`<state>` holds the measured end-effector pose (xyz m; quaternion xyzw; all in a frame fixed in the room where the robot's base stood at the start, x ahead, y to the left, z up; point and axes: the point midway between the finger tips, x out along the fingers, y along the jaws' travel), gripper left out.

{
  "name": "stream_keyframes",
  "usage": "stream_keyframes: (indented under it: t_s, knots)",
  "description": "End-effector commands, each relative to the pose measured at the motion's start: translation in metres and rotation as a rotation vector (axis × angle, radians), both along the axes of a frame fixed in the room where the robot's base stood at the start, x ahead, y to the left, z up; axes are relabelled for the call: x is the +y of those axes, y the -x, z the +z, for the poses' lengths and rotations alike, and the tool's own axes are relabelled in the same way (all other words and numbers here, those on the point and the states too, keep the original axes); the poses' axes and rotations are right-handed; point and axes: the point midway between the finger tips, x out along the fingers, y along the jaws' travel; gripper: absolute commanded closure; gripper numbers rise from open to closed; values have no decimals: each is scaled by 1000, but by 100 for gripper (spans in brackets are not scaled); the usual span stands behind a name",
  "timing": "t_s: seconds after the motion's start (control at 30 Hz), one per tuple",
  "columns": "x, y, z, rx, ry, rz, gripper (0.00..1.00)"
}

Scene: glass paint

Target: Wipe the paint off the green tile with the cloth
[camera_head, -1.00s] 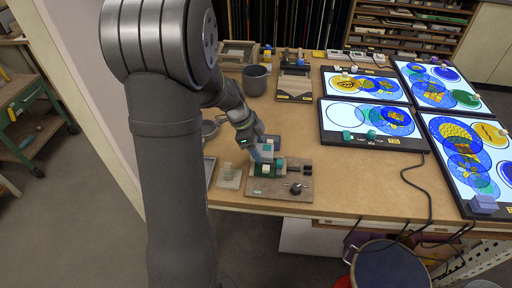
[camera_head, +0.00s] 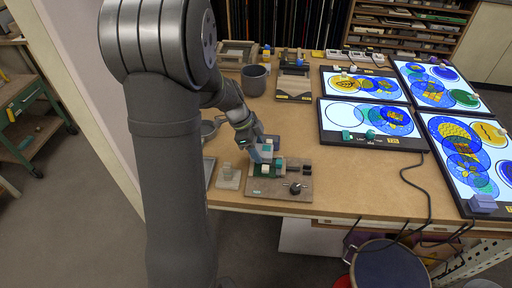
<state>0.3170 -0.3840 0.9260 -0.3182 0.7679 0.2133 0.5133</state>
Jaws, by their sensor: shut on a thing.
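The green tile (camera_head: 257,173) lies on a wooden board near the front edge of the bench. A small pale block (camera_head: 266,169), which looks like the cloth, is over the tile. My gripper (camera_head: 262,155) points down at the tile from above and looks shut on this cloth. The fingertips are small and partly hidden, so I cannot tell whether the cloth presses on the tile. Whether paint is on the tile is too small to tell.
The wooden board (camera_head: 280,189) also carries a black knob (camera_head: 295,188) and small dark blocks. A smaller board (camera_head: 229,178) lies to its left. A grey cup (camera_head: 254,80) stands behind. Lit panels (camera_head: 373,125) with round glass designs fill the right. The bench middle is clear.

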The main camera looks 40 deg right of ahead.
Motion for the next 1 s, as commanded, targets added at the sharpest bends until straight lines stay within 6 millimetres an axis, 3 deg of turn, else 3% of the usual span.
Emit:
stream_keyframes:
  t_s: [0.17, 0.6, 1.0]
  knots:
    - [0, -1, 5, -2, 2, 0, 64]
    - [0, -1, 46, -2, 2, 0, 64]
    - [0, -1, 51, -1, 1, 3, 64]
